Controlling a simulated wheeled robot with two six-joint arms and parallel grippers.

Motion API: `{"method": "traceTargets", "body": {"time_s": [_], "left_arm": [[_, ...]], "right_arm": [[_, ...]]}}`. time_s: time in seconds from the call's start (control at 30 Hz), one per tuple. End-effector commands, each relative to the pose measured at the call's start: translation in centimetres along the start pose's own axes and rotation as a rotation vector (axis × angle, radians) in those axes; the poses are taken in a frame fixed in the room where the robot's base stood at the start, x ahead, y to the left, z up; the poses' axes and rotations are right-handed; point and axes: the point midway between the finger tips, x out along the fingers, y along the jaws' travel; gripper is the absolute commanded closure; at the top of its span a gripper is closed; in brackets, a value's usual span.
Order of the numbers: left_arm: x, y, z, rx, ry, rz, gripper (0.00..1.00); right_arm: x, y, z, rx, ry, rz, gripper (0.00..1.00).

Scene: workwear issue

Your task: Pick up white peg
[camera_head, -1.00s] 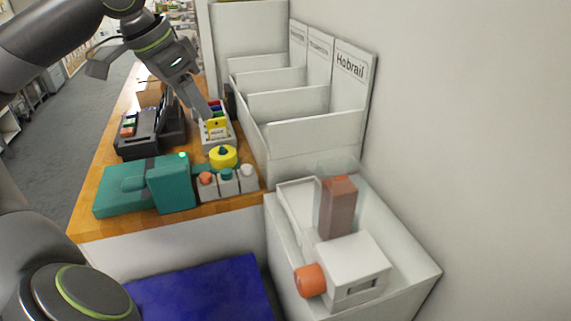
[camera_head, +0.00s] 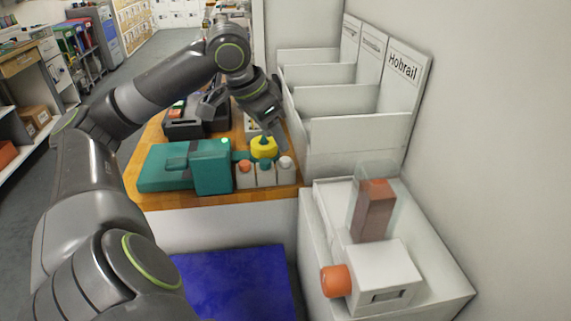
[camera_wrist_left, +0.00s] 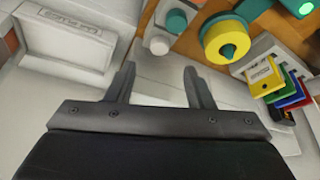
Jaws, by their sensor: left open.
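The white peg (camera_head: 286,162) is the rightmost of three pegs in small grey-white blocks at the table's near right corner. It stands beside the teal peg (camera_head: 265,163) and the orange peg (camera_head: 245,166). In the left wrist view the white peg (camera_wrist_left: 159,45) is seen from above, just beyond and between the fingertips. My left gripper (camera_head: 282,136) is open and empty, above and behind the white peg, pointing down. Its fingers (camera_wrist_left: 158,78) are apart in the wrist view, with nothing between them. My right gripper is out of view.
White bins (camera_head: 355,145) stand to the right. A white box (camera_head: 385,277) with an orange knob (camera_head: 336,281) sits in front. A blue mat (camera_head: 235,285) lies below.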

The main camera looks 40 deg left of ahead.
Motion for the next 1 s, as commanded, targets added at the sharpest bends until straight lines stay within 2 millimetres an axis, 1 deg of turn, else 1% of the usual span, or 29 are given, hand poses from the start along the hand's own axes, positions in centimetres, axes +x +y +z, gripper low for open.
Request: {"method": "traceTargets", "body": {"time_s": [0.03,0.27,0.5,0.6,0.73,0.93,0.97,1.0], "left_arm": [[0.4,0.0,0.0,0.0,0.0,0.002,0.52],[1.5,0.1,0.1,0.0,-0.002,0.002,0.52],[4.7,0.2,0.3,0.0,0.0,0.004,0.52],[5.6,0.1,0.3,0.0,-0.001,0.002,0.52],[6.1,0.1,0.3,-0.001,-0.001,-0.001,0.52],[6.1,0.1,0.3,0.0,-0.001,-0.001,0.52],[6.1,0.1,0.3,0.0,-0.001,-0.001,0.53],[6.1,0.1,0.3,0.0,-0.001,-0.001,0.59]], "right_arm": [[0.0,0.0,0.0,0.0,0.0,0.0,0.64],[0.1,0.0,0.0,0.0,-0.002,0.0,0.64],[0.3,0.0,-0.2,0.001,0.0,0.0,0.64],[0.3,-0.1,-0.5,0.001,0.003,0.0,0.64],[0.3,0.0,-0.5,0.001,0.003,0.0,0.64],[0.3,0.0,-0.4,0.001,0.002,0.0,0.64],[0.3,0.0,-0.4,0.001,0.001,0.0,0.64],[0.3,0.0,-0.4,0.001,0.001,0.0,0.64]]}}
